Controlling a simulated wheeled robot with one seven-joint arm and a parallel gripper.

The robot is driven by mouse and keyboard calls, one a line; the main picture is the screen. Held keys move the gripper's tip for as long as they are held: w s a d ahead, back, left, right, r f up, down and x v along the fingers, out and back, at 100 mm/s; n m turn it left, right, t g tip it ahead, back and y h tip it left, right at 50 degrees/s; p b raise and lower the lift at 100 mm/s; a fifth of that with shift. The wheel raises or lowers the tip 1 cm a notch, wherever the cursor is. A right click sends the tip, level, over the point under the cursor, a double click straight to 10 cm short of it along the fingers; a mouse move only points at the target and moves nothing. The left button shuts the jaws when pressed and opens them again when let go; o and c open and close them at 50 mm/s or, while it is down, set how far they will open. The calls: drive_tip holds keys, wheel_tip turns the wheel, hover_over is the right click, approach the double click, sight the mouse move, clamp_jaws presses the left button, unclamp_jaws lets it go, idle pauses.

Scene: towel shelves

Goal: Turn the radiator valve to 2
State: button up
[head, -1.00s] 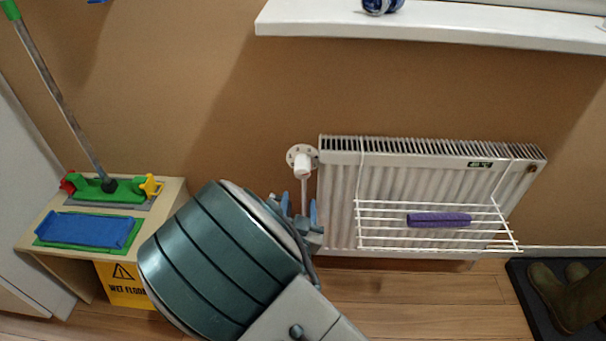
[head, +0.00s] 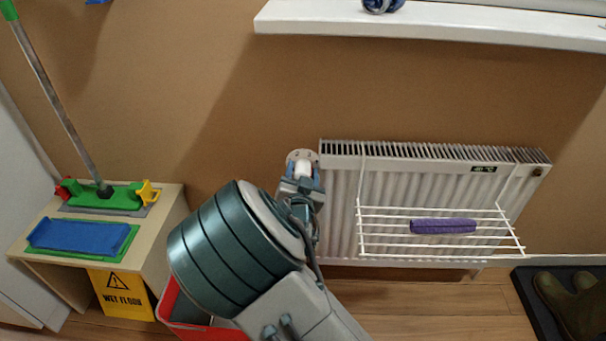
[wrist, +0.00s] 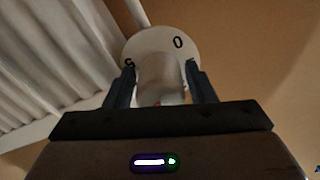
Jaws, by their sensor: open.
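The radiator valve is a white knob (wrist: 160,80) in front of a round white dial plate (wrist: 148,44) with black numbers. In the wrist view a 0 shows at the dial's upper right and a partly hidden number at its left. My gripper (wrist: 160,88) is open, with one blue finger on each side of the knob; I cannot tell whether they touch it. In the head view the dial (head: 301,157) is at the radiator's upper left corner, and my gripper (head: 302,178) covers the lower part of the valve.
The white radiator (head: 340,195) carries a wire rack (head: 380,240) with a purple roll (head: 443,226). A white sill (head: 440,29) runs above. A wooden stand (head: 165,222) with cleaning things is at left. A red bin (head: 168,300) stands beside it. Boots (head: 565,300) are at right.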

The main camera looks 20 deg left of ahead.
drive_tip(key=shift+c, duration=0.3)
drive_tip(key=c, duration=0.6)
drive_tip(key=shift+c, duration=0.2)
drive_tip(key=shift+n, duration=0.3)
drive_tip(key=shift+r+n+p, duration=0.15)
drive_tip(key=shift+n+p, duration=0.8)
drive_tip(key=shift+n, duration=0.25)
drive_tip(key=n+p, duration=0.2)
drive_tip(key=n, duration=0.3)
drive_tip(key=shift+n+p, duration=0.3)
drive_tip(key=shift+p, duration=0.05)
drive_tip(key=n+p, duration=0.3)
drive_tip(key=n, duration=0.3)
drive_tip(key=shift+d, duration=0.1)
drive_tip(key=shift+n+p, duration=1.1)
drive_tip(key=shift+n, duration=1.4)
